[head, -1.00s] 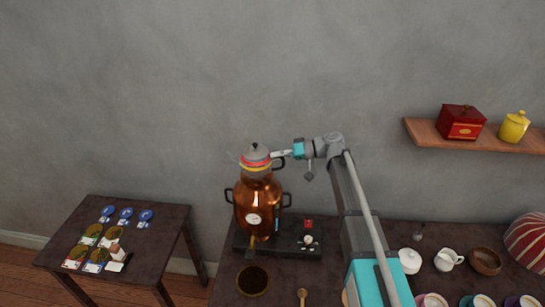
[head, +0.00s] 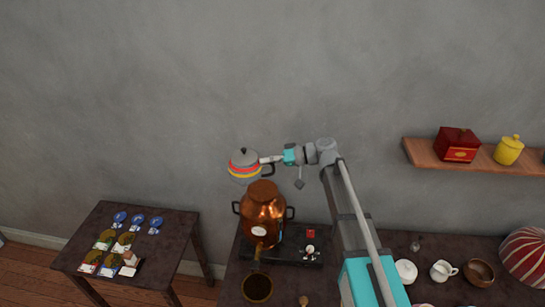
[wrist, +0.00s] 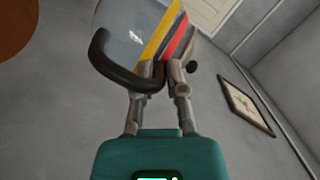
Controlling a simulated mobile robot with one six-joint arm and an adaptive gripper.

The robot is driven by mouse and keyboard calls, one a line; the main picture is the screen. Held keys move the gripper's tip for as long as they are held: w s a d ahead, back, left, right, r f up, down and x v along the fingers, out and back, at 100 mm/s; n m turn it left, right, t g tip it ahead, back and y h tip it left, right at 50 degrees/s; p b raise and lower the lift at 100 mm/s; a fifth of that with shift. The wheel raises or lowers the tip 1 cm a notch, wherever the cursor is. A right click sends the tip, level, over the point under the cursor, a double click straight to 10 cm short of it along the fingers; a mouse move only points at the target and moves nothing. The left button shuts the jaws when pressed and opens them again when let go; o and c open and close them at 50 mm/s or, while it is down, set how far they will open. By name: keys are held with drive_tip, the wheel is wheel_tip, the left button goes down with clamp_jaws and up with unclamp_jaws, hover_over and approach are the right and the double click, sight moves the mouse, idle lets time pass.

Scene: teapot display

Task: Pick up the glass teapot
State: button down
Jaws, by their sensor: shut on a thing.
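The glass teapot (head: 243,172) has a grey lid and yellow, red and blue bands. It hangs above and slightly left of the copper samovar (head: 262,213), apart from its top. My gripper (head: 271,160) reaches in from the right and is shut on the teapot's dark handle side. In the wrist view, the teapot (wrist: 133,30) shows its striped body, tilted in the picture, and its dark curved handle (wrist: 112,68) lies at the fingers of my gripper (wrist: 160,72). The lid is not in the wrist view.
The samovar stands on a dark base (head: 297,255) on the table. A low side table (head: 180,235) with blue and green items stands left. A wall shelf (head: 425,153) holds a red box (head: 458,146) and yellow jar (head: 509,150). White and wooden dishes sit at lower right.

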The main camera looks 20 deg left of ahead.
sight(249, 164)
drive_tip(key=s+a+r, duration=0.1)
drive_tip(key=s, duration=0.1)
drive_tip(key=s+a+r+p, duration=0.1)
drive_tip(key=s, duration=0.1)
drive_tip(key=s+a+r+p, duration=0.1)
drive_tip(key=s, duration=0.1)
drive_tip(key=shift+s, duration=0.25)
idle(0.4)
